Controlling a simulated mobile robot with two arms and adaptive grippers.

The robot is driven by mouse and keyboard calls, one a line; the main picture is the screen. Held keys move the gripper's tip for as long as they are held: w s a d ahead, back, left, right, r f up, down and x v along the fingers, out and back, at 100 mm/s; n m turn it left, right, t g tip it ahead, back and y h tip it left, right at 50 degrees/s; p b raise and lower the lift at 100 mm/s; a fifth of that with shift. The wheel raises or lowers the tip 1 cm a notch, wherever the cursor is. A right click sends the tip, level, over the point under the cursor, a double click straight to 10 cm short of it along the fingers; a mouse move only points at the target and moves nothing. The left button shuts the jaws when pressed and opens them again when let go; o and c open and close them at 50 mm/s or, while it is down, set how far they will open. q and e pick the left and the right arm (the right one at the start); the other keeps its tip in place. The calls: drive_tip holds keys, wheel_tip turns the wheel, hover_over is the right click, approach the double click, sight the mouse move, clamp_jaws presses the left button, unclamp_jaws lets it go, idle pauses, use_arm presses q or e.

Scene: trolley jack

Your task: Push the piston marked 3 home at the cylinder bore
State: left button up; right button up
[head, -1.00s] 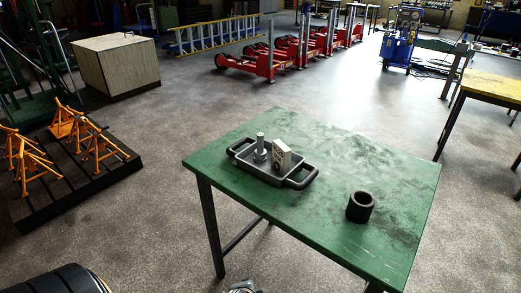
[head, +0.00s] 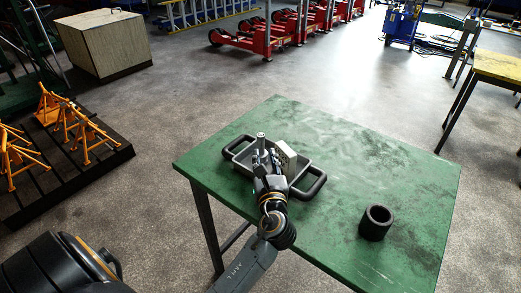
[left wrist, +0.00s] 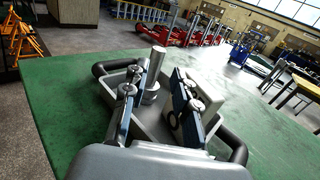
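A silver piston (head: 261,139) with a thin stem and wider base stands upright in a grey two-handled tray (head: 313,183). No number on it can be read. A pale block (head: 285,157) is in the tray, right of the piston. My left gripper (head: 264,160) is over the tray's near side. In the left wrist view its fingers are apart, with the piston (left wrist: 154,72) showing in the gap, beyond the tips; I see no grip on it. The right finger overlaps the block (left wrist: 208,110). A black hollow cylinder (head: 376,222) stands at the table's right. My right gripper is not in view.
The green table (head: 340,150) is clear behind the tray and around the black cylinder. Orange stands (head: 85,135) are on a dark pallet at left. Red jacks (head: 245,38), a wooden box (head: 105,45) and a yellow table (head: 500,66) stand farther off.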

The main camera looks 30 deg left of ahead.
sight(261, 139)
use_arm(q)
drive_tip(key=x, duration=0.4)
drive_tip(key=shift+w+a+f, duration=0.1)
drive_tip(key=shift+w+a, duration=0.3)
drive_tip(key=shift+p+x, duration=0.3)
drive_tip(key=shift+x, duration=0.45)
drive_tip(key=x, duration=0.3)
drive_tip(key=shift+w+a+f, duration=0.15)
drive_tip(key=shift+w, duration=0.05)
drive_tip(key=shift+w+a, duration=0.1)
clamp_jaws()
use_arm(e)
drive_tip(key=shift+s+d+r, duration=0.1)
drive_tip(key=shift+s+r, duration=0.3)
drive_tip(key=shift+r, duration=0.15)
